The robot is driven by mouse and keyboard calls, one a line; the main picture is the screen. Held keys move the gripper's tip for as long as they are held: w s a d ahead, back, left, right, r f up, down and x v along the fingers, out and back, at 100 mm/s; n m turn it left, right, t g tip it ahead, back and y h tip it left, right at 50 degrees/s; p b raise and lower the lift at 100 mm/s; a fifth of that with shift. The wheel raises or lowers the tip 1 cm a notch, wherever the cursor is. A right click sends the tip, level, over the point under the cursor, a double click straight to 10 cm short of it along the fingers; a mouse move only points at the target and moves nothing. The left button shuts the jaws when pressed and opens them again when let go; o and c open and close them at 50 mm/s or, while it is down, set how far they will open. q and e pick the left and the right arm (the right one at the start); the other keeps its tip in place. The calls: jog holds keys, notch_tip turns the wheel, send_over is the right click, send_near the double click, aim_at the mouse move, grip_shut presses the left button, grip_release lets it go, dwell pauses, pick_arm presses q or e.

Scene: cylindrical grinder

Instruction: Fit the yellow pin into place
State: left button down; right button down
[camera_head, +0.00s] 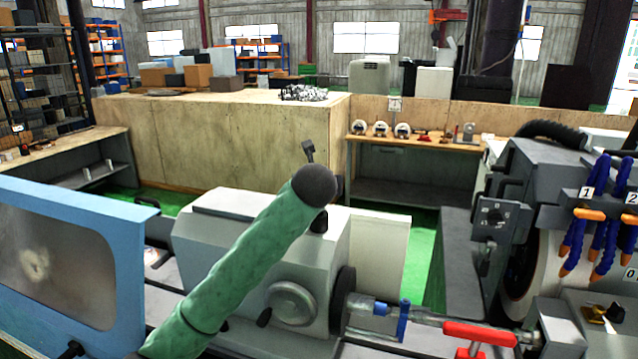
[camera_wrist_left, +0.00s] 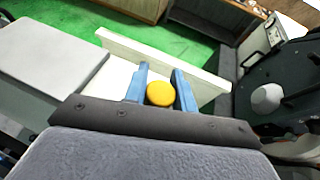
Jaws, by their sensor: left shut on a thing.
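In the left wrist view, my left gripper (camera_wrist_left: 160,88) has its two blue fingers around the yellow pin (camera_wrist_left: 160,95), whose round yellow end shows between them. The gripper is shut on it. In the head view, an arm with a green sleeve (camera_head: 245,258) reaches up from the lower left to a dark rounded end in front of the grey machine head (camera_head: 225,240); the gripper and the pin cannot be made out there. No seat for the pin can be made out in either view. My right gripper is not in view.
A shaft with a blue clamp (camera_head: 403,321) and a red part (camera_head: 480,334) runs right from the machine head. The grinding wheel housing (camera_head: 560,200) with blue hoses stands at the right. A blue-framed guard (camera_head: 75,260) stands at the left. Green floor (camera_head: 420,245) shows behind.

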pick_arm(q)
jog(key=shift+f, duration=1.55)
jog(key=c, duration=1.1)
grip_release()
jog(key=shift+o, duration=0.2)
jog(key=shift+s+r, duration=0.25)
jog(key=shift+s, duration=0.15)
jog(key=v, duration=0.6)
jog(key=shift+s, duration=0.4)
jog(key=shift+r, duration=0.1)
